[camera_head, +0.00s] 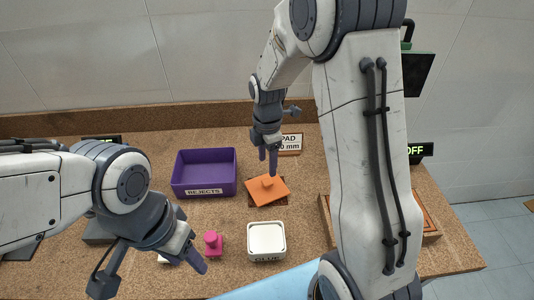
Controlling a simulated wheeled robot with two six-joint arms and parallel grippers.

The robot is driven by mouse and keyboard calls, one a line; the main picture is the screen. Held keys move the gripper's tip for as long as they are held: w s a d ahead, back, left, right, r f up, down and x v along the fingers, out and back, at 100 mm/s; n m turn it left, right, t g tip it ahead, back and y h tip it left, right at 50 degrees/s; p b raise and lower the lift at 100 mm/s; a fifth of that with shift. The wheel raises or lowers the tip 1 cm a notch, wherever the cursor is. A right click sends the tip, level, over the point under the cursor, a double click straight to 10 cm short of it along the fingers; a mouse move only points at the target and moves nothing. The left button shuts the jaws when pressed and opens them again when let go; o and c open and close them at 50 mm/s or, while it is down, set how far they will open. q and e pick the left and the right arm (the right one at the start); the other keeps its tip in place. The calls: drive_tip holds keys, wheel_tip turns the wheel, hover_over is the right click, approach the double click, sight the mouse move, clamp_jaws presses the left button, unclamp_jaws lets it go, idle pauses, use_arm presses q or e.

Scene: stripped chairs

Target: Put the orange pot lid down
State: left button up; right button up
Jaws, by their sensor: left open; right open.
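The orange pot lid (255,192) is a flat square plate with a knob on top. It lies, turned at an angle, over a darker brown square on the table, near a sign reading "PAD". My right gripper (268,158) is open just above the lid's knob, with its fingers pointing down; no grip on the knob shows. My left gripper (150,272) is open and empty at the front left, near a pink knobbed piece (213,243).
A purple bin (204,190) labelled REJECTS stands left of the lid. A white square container (266,239) labelled GLUE stands in front of it. A wooden tray (432,232) sits at the right, partly hidden by my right arm. A low ledge (180,119) runs along the back.

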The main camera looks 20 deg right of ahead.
drive_tip(key=s+a+r+m, duration=0.5)
drive_tip(key=s+a+r, duration=0.3)
drive_tip(key=s+a, duration=0.15)
drive_tip(key=s+a+m, duration=0.2)
drive_tip(key=s+m, duration=0.1)
drive_tip(key=s, duration=0.4)
drive_tip(key=s+a+m+y, duration=0.1)
drive_tip(key=s+a+m, duration=0.1)
drive_tip(key=s+m, duration=0.2)
drive_tip(key=s+r, duration=0.1)
drive_tip(key=s, duration=0.2)
drive_tip(key=shift+s, duration=0.4)
drive_tip(key=shift+a, duration=0.2)
